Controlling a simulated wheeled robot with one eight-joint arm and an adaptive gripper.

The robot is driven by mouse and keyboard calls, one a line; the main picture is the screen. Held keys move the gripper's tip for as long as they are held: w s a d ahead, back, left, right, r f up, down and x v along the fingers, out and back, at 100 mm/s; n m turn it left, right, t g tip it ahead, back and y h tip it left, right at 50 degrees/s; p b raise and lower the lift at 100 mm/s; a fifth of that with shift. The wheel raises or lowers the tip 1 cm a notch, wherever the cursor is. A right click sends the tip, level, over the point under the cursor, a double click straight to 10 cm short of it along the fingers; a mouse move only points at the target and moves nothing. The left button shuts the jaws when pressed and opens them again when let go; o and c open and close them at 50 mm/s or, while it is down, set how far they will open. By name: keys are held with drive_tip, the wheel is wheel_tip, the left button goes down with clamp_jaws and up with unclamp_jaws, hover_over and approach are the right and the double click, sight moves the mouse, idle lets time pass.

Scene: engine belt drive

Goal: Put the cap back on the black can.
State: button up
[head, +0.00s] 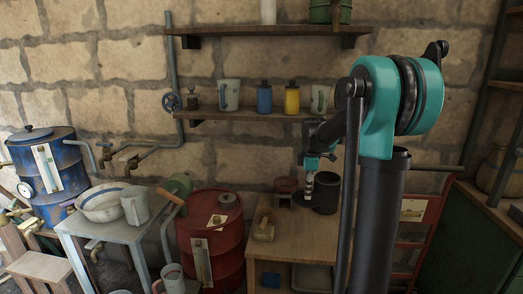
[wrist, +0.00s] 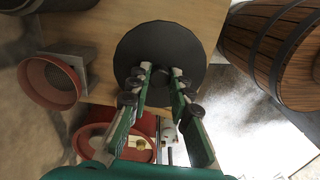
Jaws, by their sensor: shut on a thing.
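The black can (head: 327,195) stands upright on the wooden table, at the right of its top. My gripper (head: 309,186) points down just left of the can in the head view. In the wrist view, a wide, round, dark cap (wrist: 138,42) fills the middle, below my fingers. My gripper (wrist: 161,72) is shut on this cap near its centre. The cap hides whatever lies under it, so its height and distance from the can's rim cannot be told.
A red drum (head: 211,232) stands left of the table. A wooden barrel (wrist: 283,45) shows at the right of the wrist view. Shelves with mugs hang behind.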

drive_tip(key=w+a+f+m, duration=0.1)
drive_tip(key=w+f+m, duration=0.4)
drive_tip(key=f+m, duration=0.4)
drive_tip(key=shift+w+a+f+m, duration=0.2)
drive_tip(key=shift+w+a+m, duration=0.05)
drive_tip(key=shift+m, duration=0.15)
drive_tip(key=shift+r, duration=0.15)
drive_tip(key=s+r+m, duration=0.1)
drive_tip(key=s+r, duration=0.1)
drive_tip(key=r, duration=0.2)
drive_tip(key=s+r+m, duration=0.1)
drive_tip(key=s+r, duration=0.2)
drive_tip(key=r, duration=0.1)
drive_tip(key=s+r+m, duration=0.1)
drive_tip(key=s+r, duration=0.2)
drive_tip(key=r, duration=0.2)
drive_tip(key=shift+s+a, duration=0.2)
drive_tip(key=shift+a, duration=0.15)
hover_over(300, 239)
wheel_tip(300, 239, down, 20)
drive_tip(key=shift+r, duration=0.15)
drive_tip(key=o, duration=0.9)
drive_tip(key=shift+w, duration=0.1)
